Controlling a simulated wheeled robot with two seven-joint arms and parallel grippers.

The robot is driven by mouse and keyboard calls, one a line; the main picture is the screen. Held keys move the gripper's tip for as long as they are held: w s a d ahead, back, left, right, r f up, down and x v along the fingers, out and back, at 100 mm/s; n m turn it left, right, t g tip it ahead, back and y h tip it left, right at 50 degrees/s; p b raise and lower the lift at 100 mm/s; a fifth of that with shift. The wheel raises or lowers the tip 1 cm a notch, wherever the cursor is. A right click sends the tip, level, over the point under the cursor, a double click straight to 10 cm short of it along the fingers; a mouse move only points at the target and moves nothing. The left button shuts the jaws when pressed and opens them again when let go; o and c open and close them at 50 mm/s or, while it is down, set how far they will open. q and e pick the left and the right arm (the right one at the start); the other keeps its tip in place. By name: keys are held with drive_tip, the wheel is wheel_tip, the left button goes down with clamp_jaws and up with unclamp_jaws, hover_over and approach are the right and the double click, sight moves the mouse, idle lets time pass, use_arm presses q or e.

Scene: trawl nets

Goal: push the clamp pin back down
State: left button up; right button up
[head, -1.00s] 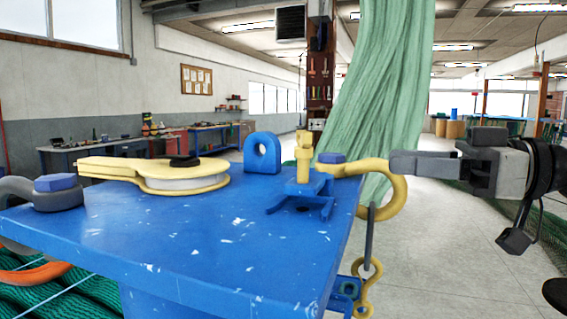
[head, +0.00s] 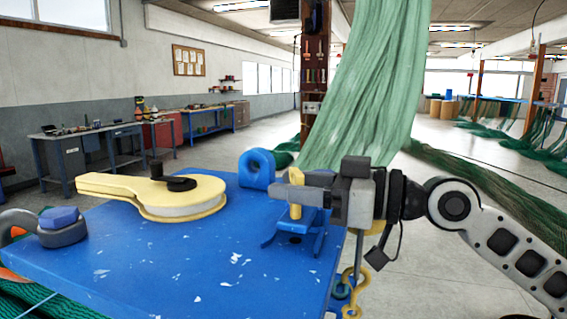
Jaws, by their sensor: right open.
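The yellow clamp pin (head: 295,211) stands upright at the blue bracket (head: 290,238) near the right edge of the blue table (head: 190,270). My right gripper (head: 288,192) reaches in from the right, level with the upper part of the pin. Its grey fingers cross in front of the pin and hide part of it. The gripper is open; whether it touches the pin I cannot tell. My left gripper is not in view.
A yellow flat block with a round end (head: 155,194) lies on the table. A blue ring lug (head: 257,167) stands behind the pin, and a grey shackle (head: 50,230) sits at the left edge. Green netting (head: 370,90) hangs behind. The table's front is clear.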

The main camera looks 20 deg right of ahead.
drive_tip(key=shift+x, duration=0.8)
drive_tip(key=shift+w+a, duration=0.1)
drive_tip(key=shift+a, duration=0.05)
